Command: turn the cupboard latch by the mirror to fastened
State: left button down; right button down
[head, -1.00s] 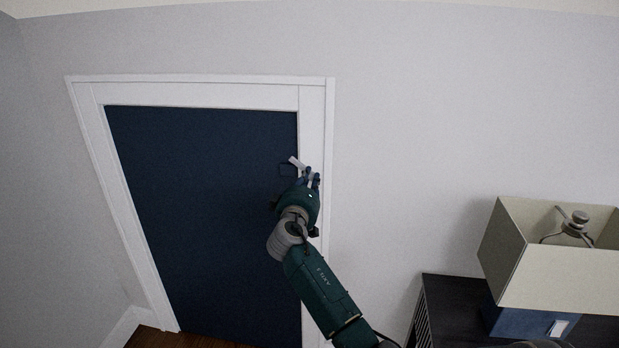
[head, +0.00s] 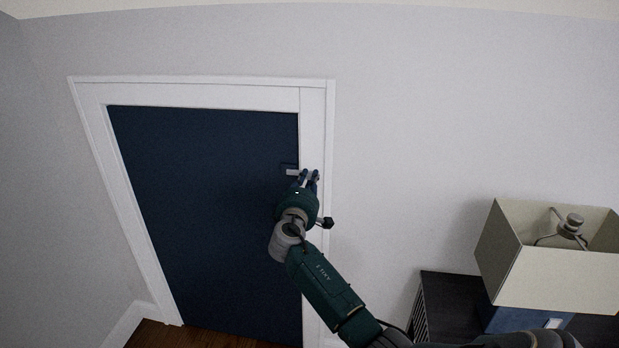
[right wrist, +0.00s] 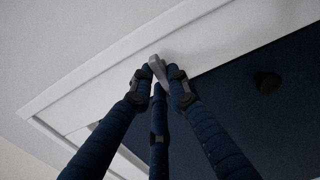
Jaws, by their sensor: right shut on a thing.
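The latch (head: 292,172) is a small light bar at the right edge of the dark blue cupboard door (head: 205,215). It lies about level and reaches from the door toward the white frame (head: 316,120). My right gripper (head: 310,178) is shut on the latch and hides part of it. In the right wrist view the dark blue fingers (right wrist: 160,78) close around the grey latch bar (right wrist: 157,66). My left gripper is not in view, and no mirror shows.
A dark round knob (right wrist: 267,82) sticks out from the door in the right wrist view. A dark slatted cabinet (head: 446,298) with a cream lampshade (head: 545,270) and blue base stands at the right. The wall between is bare.

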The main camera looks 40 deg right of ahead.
jog(key=shift+w+r, duration=0.1)
jog(key=shift+r, duration=0.05)
jog(key=c, duration=1.7)
grip_release()
jog(key=shift+a, duration=0.1)
jog(key=shift+o, duration=0.2)
jog(key=shift+f, duration=0.2)
jog(key=v, duration=1.2)
